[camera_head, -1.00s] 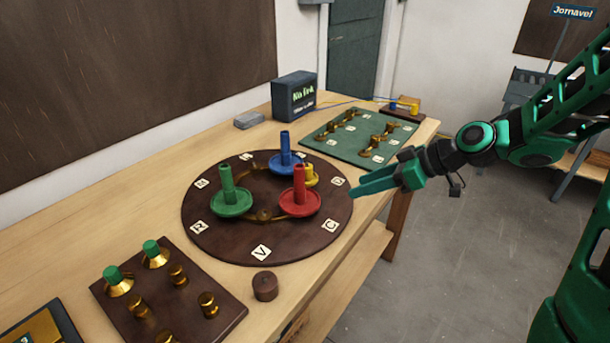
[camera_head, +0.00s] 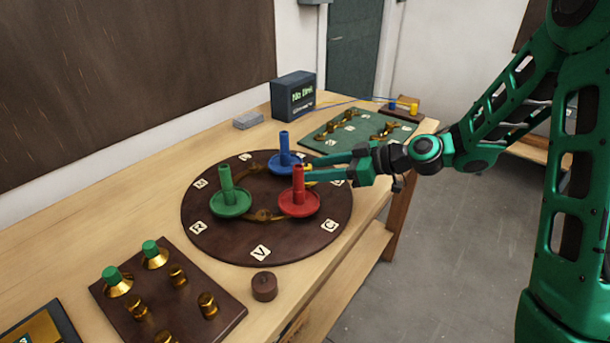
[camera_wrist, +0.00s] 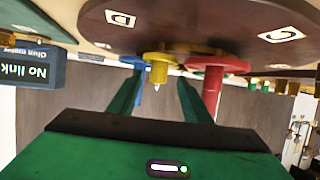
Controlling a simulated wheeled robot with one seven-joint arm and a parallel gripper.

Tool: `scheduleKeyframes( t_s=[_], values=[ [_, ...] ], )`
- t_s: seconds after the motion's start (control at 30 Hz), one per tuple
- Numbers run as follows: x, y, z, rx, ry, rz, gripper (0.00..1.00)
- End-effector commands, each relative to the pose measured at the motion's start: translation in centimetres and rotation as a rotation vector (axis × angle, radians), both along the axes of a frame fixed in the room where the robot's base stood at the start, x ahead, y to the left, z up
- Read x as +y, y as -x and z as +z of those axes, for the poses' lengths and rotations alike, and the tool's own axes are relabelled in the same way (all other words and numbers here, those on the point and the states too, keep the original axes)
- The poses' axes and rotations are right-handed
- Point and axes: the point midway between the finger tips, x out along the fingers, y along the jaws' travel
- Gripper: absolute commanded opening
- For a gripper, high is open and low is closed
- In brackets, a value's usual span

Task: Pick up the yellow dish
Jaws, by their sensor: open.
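The yellow dish (camera_wrist: 158,58) shows in the wrist view, which is upside down, with its stem between my two fingers. In the head view it is mostly hidden behind my fingers, on the round dark board (camera_head: 230,247). My gripper (camera_head: 308,168) is open, reaching in from the right at the dish's height; in the wrist view its fingers stand on either side of the stem, and contact cannot be told. The red dish (camera_head: 299,200) is close in front, the blue dish (camera_head: 284,158) just behind, and the green dish (camera_head: 230,202) to the left.
A green board with brass posts (camera_head: 345,147) lies behind my gripper. A dark display box (camera_head: 293,95) stands at the back. A brown board with green-topped pieces (camera_head: 215,290) and a small brown cylinder (camera_head: 264,286) lie in front. The red stem is very near my fingers.

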Motion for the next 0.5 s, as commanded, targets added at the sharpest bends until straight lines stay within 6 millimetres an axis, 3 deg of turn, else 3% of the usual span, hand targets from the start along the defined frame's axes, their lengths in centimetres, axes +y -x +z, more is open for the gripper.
scheduleKeyframes(
  t_s=[0.3,0.5],
  values=[
    [3.3,-1.8,-1.6,0.001,0.000,0.003,0.45],
    [3.5,-2.0,-1.7,0.000,0.000,0.001,0.45]
  ],
)
